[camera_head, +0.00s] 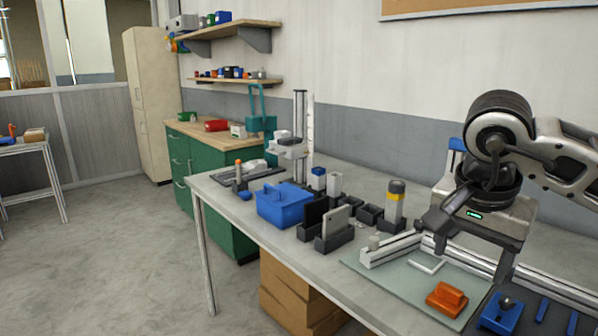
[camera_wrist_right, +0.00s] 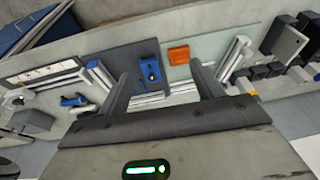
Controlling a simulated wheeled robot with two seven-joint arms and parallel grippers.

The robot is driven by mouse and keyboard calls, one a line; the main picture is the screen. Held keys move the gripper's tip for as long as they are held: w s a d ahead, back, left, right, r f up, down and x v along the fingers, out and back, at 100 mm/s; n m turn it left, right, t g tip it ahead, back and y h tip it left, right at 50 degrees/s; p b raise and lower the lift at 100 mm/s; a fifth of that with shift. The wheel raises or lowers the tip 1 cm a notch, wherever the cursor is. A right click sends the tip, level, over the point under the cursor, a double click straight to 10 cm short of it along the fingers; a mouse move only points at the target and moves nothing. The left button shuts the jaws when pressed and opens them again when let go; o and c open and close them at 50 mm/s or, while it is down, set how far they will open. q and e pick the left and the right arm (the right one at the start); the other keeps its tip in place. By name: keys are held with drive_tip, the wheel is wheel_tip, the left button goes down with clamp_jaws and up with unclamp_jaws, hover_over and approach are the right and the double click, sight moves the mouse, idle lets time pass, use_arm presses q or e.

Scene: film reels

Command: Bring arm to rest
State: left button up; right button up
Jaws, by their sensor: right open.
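My right arm (camera_head: 575,165) comes in from the right edge of the head view, with its wrist bent down. My right gripper (camera_head: 462,252) hangs over the right part of the workbench, its two dark fingers spread apart. It also shows in the right wrist view (camera_wrist_right: 160,82), open with nothing between the fingers. Below it are an orange block (camera_head: 447,298) on a pale green mat (camera_head: 385,279) and a blue fixture (camera_head: 500,314). The gripper appears apart from them. My left arm and left gripper are not in view.
Light rails (camera_head: 392,247) cross the mat behind the orange block. The floor (camera_head: 110,260) at left is clear.

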drive_tip(key=s+a+f+m+g+y, duration=0.1)
drive_tip(key=s+a+f+g+y, duration=0.3)
drive_tip(key=a, duration=0.5)
drive_tip(key=s+a+f+g+y, duration=0.1)
drive_tip(key=s+a+f+y, duration=0.1)
drive_tip(key=a+f+y, duration=0.5)
drive_tip(key=s+a+r+m+y, duration=0.3)
drive_tip(key=a+r+m+y, duration=0.5)
drive_tip(key=a+m+y, duration=0.5)
drive_tip(key=w+d+f+m+t+h, duration=0.35)
drive_tip(key=m+t, duration=0.35)
drive_tip(key=m, duration=0.4)
drive_tip(key=w+d+f+m+t+h, duration=0.2)
drive_tip(key=d+f+m+t+h, duration=0.3)
drive_tip(key=m, duration=0.6)
drive_tip(key=w+d+f+m+t+h, duration=0.2)
drive_tip(key=d+f+m+t+h, duration=0.15)
drive_tip(key=m+t, duration=0.6)
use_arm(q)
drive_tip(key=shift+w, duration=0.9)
use_arm(e)
drive_tip(key=s+d+f+m+g+h, duration=0.3)
drive_tip(key=s+f+m, duration=0.3)
drive_tip(key=f, duration=0.4)
drive_tip(key=s+d+f+m+g+h, duration=0.4)
drive_tip(key=f+m, duration=0.4)
drive_tip(key=f, duration=0.3)
drive_tip(key=shift+s+d+g, duration=0.6)
drive_tip(key=shift+s+g, duration=0.35)
drive_tip(key=shift+s, duration=0.2)
